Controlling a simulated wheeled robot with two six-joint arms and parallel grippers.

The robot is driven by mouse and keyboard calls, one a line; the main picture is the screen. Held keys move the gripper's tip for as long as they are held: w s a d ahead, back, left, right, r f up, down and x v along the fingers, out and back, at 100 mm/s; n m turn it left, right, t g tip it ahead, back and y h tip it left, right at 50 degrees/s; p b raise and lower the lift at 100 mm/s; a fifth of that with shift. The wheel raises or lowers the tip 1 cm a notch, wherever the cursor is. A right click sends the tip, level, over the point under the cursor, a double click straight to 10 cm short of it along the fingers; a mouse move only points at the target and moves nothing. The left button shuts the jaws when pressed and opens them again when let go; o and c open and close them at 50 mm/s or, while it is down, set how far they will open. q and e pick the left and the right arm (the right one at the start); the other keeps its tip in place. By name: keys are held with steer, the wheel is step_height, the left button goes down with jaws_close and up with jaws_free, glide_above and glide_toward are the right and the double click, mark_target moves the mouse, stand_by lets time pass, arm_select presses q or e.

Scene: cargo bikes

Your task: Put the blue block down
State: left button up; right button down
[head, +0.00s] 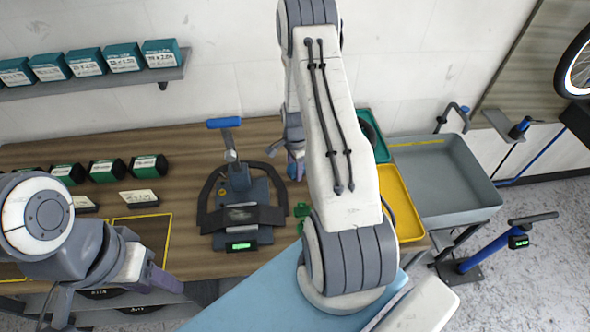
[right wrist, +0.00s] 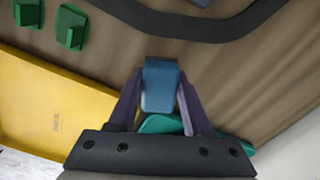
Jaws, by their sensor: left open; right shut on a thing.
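The blue block (right wrist: 160,86) is between the two purple fingers of my right gripper (right wrist: 160,95) in the right wrist view. The gripper is shut on it, with the brown tabletop behind it; whether the block touches the wood I cannot tell. In the head view my right gripper (head: 296,165) is over the back of the workbench, right of the black-and-blue clamp device, and partly hidden by my own arm. The block is not clearly visible there. My left gripper (head: 168,284) is open and empty at the bench's front edge, at lower left.
A yellow tray (right wrist: 55,105) and green pieces (right wrist: 72,27) are near the right gripper. The clamp device (head: 240,195) stands mid-bench. A green bin (head: 380,146) and grey tray (head: 440,175) are at right. Green-and-black boxes (head: 108,170) line the left. Bare wood shows behind the clamp.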

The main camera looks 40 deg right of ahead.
step_height(320, 180, down, 2)
steer(key=shift+f+p, duration=0.1)
steer(key=shift+p, duration=0.2)
